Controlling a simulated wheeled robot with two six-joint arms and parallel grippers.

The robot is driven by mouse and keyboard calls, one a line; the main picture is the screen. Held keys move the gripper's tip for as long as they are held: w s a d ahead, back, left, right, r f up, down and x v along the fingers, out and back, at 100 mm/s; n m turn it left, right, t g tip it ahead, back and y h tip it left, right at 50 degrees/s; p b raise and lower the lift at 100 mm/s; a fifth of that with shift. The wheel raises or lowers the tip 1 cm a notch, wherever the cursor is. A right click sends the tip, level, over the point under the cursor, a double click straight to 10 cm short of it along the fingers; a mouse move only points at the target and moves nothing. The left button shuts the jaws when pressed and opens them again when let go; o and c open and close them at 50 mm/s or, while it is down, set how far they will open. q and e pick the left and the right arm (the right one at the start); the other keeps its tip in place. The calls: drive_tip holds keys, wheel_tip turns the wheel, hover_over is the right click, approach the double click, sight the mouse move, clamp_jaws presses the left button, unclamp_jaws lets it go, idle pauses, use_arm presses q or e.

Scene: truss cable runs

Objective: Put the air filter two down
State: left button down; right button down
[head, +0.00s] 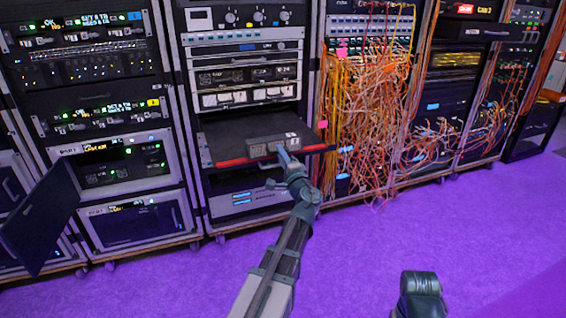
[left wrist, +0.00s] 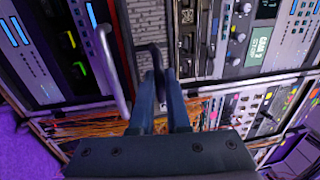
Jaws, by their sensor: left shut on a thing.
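A grey box-shaped air filter (head: 268,147) with small white labels is at the front of a pulled-out black shelf (head: 225,134) with a red front edge. I cannot read its number, nor tell whether it rests on the shelf or hangs just above it. My left gripper (head: 283,156) is at its front face, shut on its handle. In the left wrist view, the fingers of the left gripper (left wrist: 163,98) close around a dark handle (left wrist: 152,57) in front of the filter's grey, mesh-like face (left wrist: 147,22). My right gripper is not in view.
Racks line the back; the left rack (head: 105,110) has a dark panel (head: 40,215) hanging open. Tangled orange cables (head: 370,110) hang close to the shelf's right. A curved metal handle (left wrist: 108,65) is left of the fingers in the wrist view. The purple floor (head: 480,225) is clear.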

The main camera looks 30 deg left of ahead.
use_arm(q)
drive_tip(key=shift+f, duration=0.25)
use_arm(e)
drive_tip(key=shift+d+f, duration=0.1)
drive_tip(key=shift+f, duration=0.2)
use_arm(q)
drive_tip(key=c, duration=1.3)
unclamp_jaws()
drive_tip(key=shift+f, duration=0.1)
drive_tip(key=o, duration=0.4)
drive_tip(key=b+v, duration=0.1)
drive_tip(key=v, duration=1.1)
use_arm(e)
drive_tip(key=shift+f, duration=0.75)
use_arm(q)
drive_tip(key=shift+w, duration=0.1)
